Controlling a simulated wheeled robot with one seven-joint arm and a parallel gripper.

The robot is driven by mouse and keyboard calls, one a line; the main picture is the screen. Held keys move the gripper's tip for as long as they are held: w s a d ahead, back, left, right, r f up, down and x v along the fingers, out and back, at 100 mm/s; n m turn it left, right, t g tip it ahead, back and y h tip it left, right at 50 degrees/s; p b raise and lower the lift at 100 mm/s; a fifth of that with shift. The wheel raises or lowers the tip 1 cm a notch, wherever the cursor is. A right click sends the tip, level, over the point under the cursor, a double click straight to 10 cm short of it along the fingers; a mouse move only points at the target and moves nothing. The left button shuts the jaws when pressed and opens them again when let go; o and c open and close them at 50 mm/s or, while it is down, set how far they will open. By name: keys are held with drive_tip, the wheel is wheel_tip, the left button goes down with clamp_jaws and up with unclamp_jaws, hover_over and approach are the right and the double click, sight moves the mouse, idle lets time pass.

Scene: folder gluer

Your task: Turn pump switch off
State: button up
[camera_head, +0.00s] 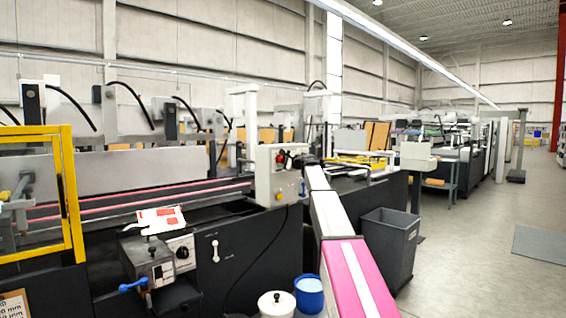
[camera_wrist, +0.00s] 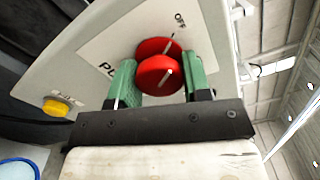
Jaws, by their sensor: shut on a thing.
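The pump switch is a red round knob (camera_wrist: 158,76) with a white line across its face. It stands on a light plate whose lettering starts with "PU", partly hidden, with "OFF" at the upper right. In the wrist view the white line slants up to the right, roughly toward "OFF". My gripper (camera_wrist: 158,82) is shut on the knob, one green finger pad on each side. In the head view the switch's grey control box (camera_head: 266,182) stands on the machine, and the dark end of my gripper (camera_head: 303,162) is at its right, by the red knob.
A yellow button (camera_wrist: 56,107) is lower left of the knob, on the same box. A grey bin (camera_head: 388,245) stands right of my arm. A blue bucket (camera_head: 309,295) and a white pot (camera_head: 276,304) are below. The aisle floor at right (camera_head: 480,260) is open.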

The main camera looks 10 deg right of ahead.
idle(0.4)
drive_tip(key=o, duration=0.9)
drive_tip(key=shift+s, duration=0.15)
drive_tip(key=v, duration=1)
drive_tip(key=shift+s+d, duration=0.2)
